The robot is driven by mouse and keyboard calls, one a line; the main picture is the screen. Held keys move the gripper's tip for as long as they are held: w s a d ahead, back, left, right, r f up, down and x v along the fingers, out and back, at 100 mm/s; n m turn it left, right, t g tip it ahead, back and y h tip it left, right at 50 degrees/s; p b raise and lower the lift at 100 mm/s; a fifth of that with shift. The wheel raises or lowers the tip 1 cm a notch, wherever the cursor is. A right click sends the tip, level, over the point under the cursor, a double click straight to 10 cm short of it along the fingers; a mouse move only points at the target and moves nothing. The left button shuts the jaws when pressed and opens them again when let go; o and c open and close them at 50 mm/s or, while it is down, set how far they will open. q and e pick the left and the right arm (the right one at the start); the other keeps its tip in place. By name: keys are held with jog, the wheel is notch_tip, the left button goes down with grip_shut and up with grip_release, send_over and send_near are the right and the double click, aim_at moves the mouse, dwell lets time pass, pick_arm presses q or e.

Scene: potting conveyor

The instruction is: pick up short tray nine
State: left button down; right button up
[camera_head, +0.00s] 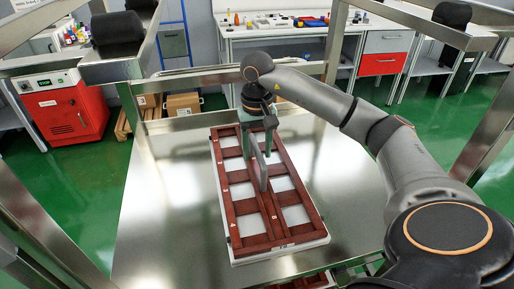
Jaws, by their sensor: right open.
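A reddish-brown slatted tray frame (230,213) with pale cells lies on a flat white base (280,250) on the metal table. Small labels on the slats are too small to read. My right gripper (258,150) points down over the far half of the frame and is open. A thin grey upright piece (262,172) stands just below the gripper, near the frame's middle. I cannot tell whether the fingers touch it. My left gripper is not in view.
The shiny metal table (160,200) is clear on both sides of the frame. Metal posts and rails surround it. Part of another reddish-brown frame (312,283) shows at the bottom edge. A red cabinet (70,113) and workbenches stand beyond.

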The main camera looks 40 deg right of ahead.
jog(key=shift+f, duration=0.25)
dwell(0.4)
jog(key=shift+c, duration=0.2)
grip_shut()
dwell(0.3)
dwell(0.9)
